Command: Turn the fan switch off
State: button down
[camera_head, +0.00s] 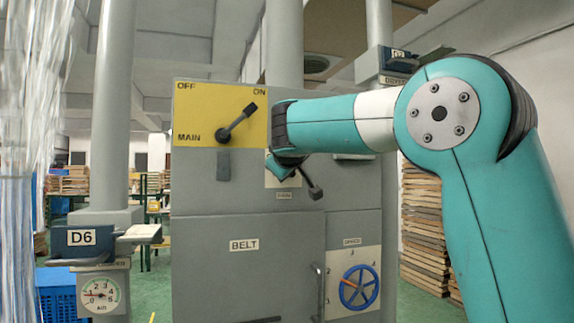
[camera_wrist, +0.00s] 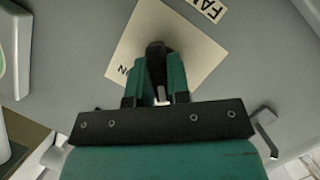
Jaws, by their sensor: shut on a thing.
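In the wrist view the fan switch's cream plate (camera_wrist: 185,42) sits on the grey cabinet, with a FAN label (camera_wrist: 205,8) beside it. The end of an ON mark (camera_wrist: 123,72) shows at the plate's lower left. My gripper (camera_wrist: 158,68) has its teal fingers either side of the dark fan switch handle (camera_wrist: 156,62), shut on it. In the head view my gripper (camera_head: 282,167) is at the cabinet front, largely covering the plate (camera_head: 283,181). A dark lever with a knob (camera_head: 315,192) points down and right there; its pivot is hidden.
A yellow MAIN panel (camera_head: 205,112) with its own lever (camera_head: 239,121) is to the left. A grey BELT door (camera_head: 245,262) and a blue handwheel (camera_head: 360,288) are below. A D6 post with a gauge (camera_head: 100,293) stands at the left, beside clear strips (camera_head: 20,130).

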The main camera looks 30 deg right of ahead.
jog(key=shift+n, duration=0.3)
dwell(0.4)
jog(key=c, duration=1.1)
grip_release()
jog(key=v, duration=1.7)
jog(key=shift+s+a+f, duration=0.15)
jog(key=shift+a, duration=0.05)
